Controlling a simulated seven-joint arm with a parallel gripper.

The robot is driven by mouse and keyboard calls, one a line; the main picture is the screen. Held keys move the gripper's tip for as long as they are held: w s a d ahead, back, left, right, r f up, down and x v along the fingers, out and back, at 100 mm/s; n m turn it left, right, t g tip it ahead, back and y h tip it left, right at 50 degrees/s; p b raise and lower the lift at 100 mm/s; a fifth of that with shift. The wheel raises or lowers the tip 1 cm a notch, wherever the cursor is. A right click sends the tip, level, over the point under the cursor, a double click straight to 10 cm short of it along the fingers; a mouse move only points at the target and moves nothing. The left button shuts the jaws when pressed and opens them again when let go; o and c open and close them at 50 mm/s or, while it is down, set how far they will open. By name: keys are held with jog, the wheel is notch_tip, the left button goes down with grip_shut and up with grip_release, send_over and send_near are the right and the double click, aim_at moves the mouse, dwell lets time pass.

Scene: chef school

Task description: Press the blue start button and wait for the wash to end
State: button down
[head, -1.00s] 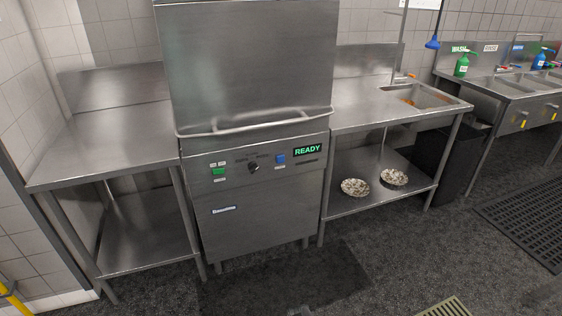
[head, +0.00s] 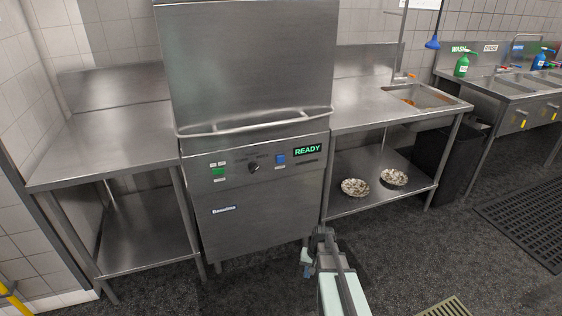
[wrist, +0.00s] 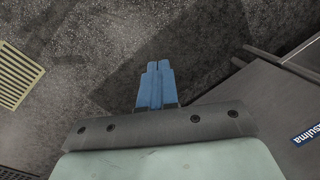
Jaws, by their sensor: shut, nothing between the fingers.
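The dishwasher (head: 262,205) stands in the middle of the head view with its hood down and its bar handle (head: 255,122) low across the front. Its blue start button (head: 281,159) is on the front panel, left of a green display (head: 307,149) reading READY. A green switch (head: 219,171) and a dark knob (head: 254,168) are left of the button. My gripper (wrist: 159,66) shows in the wrist view with its blue fingers shut and empty, pointing over the floor. In the head view my arm is low, below and right of the button, apart from it; the fingertips are not clear there.
A bare steel table (head: 105,140) stands left. A sink table (head: 375,108) stands right, with two plates of scraps (head: 355,187) on its lower shelf. A floor grate (head: 446,309) lies at the front. The floor before the dishwasher is otherwise clear.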

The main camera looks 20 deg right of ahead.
aim_at(285, 162)
jog(key=w+d+r+m+t+y, duration=0.2)
jog(key=w+r+m+t+y, duration=0.1)
jog(key=w+r, duration=0.9)
jog(key=w+d+r+m+t+y, duration=0.3)
jog(key=w+r+m+t, duration=0.2)
jog(key=w+r, duration=0.7)
jog(key=w+t, duration=0.1)
jog(key=w, duration=0.5)
jog(key=shift+w+d+m+t, duration=0.15)
jog(key=shift+d+m+t, duration=0.15)
jog(key=shift+w, duration=0.1)
jog(key=shift+w, duration=4.35)
jog(key=shift+w, duration=0.4)
